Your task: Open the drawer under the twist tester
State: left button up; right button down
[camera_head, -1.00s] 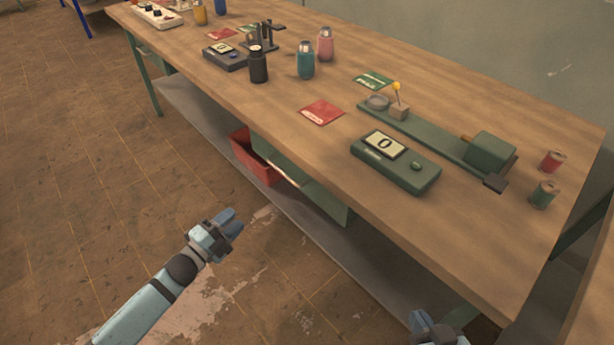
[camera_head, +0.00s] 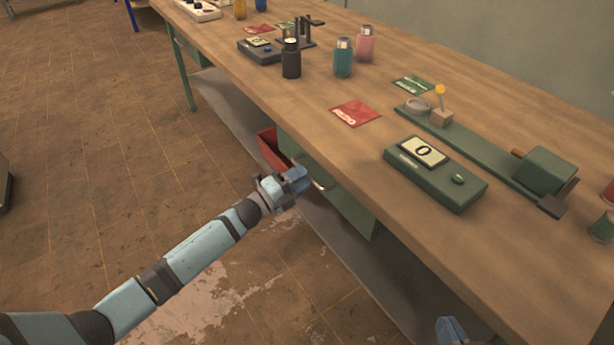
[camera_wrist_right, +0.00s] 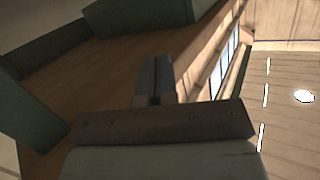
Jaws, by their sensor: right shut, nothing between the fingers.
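The twist tester (camera_head: 435,170) is a green unit with a display reading 0, on the bench top near the front edge. A long green rail with a block-shaped end (camera_head: 545,172) lies behind it. A green drawer (camera_head: 348,205) hangs under the bench top, with a pale handle (camera_head: 324,184) on its front; it looks shut. My left gripper (camera_head: 298,181) is just left of the handle, apparently apart from it; its finger gap is unclear. My right gripper (camera_head: 450,331) is at the bottom edge, mostly cut off; its fingers (camera_wrist_right: 158,80) are together and empty in the right wrist view.
A red bin (camera_head: 270,152) stands beside the drawer on the grey lower shelf (camera_head: 235,105). Bottles, including a teal one (camera_head: 343,60), red and green cards and a second tester (camera_head: 262,50) stand on the bench top (camera_head: 480,105). The floor in front is clear.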

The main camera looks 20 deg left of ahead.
pick_arm(q)
jog(key=shift+x, duration=1.15)
pick_arm(e)
jog(key=shift+w+a+r, duration=0.15)
jog(key=shift+a+r, duration=0.05)
jog(key=shift+r, duration=0.15)
pick_arm(q)
grip_shut()
